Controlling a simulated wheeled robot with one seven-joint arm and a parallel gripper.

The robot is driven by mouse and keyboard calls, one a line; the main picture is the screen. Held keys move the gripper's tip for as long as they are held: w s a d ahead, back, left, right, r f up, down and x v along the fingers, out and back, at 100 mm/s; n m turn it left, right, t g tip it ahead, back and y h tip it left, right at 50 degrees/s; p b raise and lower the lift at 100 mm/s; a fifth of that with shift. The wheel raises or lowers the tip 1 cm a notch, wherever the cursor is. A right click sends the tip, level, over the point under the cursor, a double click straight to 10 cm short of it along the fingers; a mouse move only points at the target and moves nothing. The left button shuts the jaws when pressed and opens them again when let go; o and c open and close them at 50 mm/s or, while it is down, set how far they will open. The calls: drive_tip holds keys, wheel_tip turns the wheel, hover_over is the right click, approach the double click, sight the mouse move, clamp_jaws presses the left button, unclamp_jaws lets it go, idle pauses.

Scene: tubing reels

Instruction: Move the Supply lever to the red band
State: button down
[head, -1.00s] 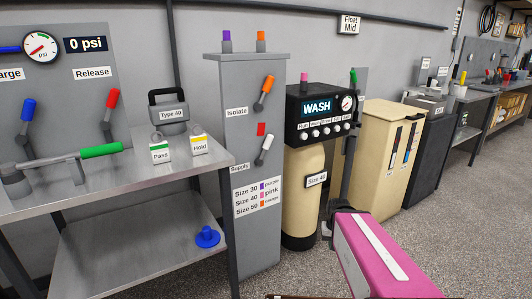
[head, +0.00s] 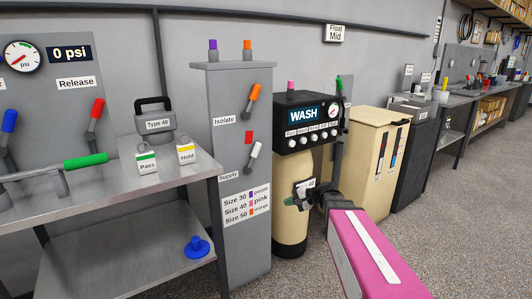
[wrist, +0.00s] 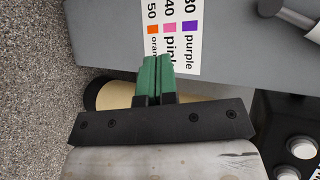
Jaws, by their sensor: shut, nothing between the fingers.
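The Supply lever (head: 254,156) has a white handle that tilts up and to the right on the grey cabinet, above the Supply label (head: 229,177). The red band (head: 249,137) is a small red patch just above the handle's tip, slightly left of it. My gripper (head: 288,202) is shut and empty, with green fingertips in front of the tan cylinder, lower than the lever and to its right. In the wrist view the fingertips (wrist: 158,62) point at the size card (wrist: 178,30). A pale handle at the top right (wrist: 295,17) appears to be the Supply lever.
The orange Isolate lever (head: 254,93) sits above on the same cabinet (head: 250,265). The tan WASH unit (head: 290,240) stands right beside the cabinet, close to my gripper. A metal bench (head: 120,190) stands at the left. Open floor lies in front.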

sight(253, 158)
drive_tip(key=w+d+r+m+t+y, duration=0.2)
drive_tip(key=w+r+m+t+y, duration=0.35)
drive_tip(key=w+r, duration=0.65)
drive_tip(key=shift+n+y, duration=0.35)
drive_tip(key=x, duration=0.3)
drive_tip(key=r+x, duration=0.1)
drive_tip(key=x, duration=0.3)
drive_tip(key=s+x, duration=0.1)
drive_tip(key=x, duration=0.2)
drive_tip(key=shift+w+a+r, duration=0.2)
drive_tip(key=shift+a+r, duration=0.1)
drive_tip(key=shift+a, duration=0.1)
drive_tip(key=shift+s+a+r, duration=0.35)
drive_tip(key=shift+a+r, duration=0.1)
drive_tip(key=shift+a, duration=0.3)
drive_tip(key=shift+s+a+r, duration=0.4)
drive_tip(key=shift+a, duration=0.35)
